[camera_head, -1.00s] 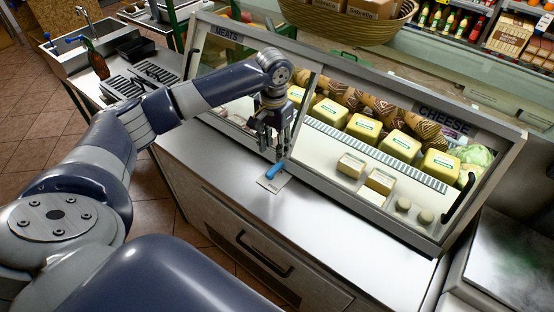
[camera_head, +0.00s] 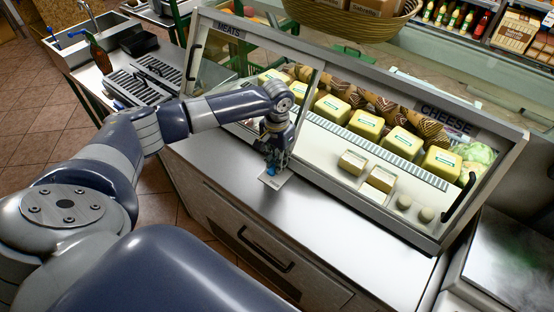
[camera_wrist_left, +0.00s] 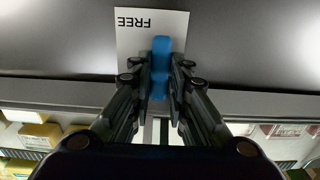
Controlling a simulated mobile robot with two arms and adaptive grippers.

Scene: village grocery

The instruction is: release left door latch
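The latch is a small blue handle (camera_wrist_left: 160,68) over a white plate (camera_wrist_left: 129,45) that reads FREE, upside down in the left wrist view. In the head view the plate (camera_head: 273,181) lies on the steel counter before the display case, with the blue handle (camera_head: 271,168) mostly hidden by my gripper. My left gripper (camera_head: 272,163) points down at it. In the left wrist view the fingers of my left gripper (camera_wrist_left: 160,66) are drawn in along both sides of the handle and appear shut on it. My right gripper is not in view.
The glass-fronted case has a MEATS door (camera_head: 236,75) at left and a CHEESE door (camera_head: 407,150) at right, with a black handle (camera_head: 459,198). Cheese blocks sit behind the glass. The steel counter (camera_head: 335,220) is clear right of my gripper. A wicker basket (camera_head: 352,22) stands on top.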

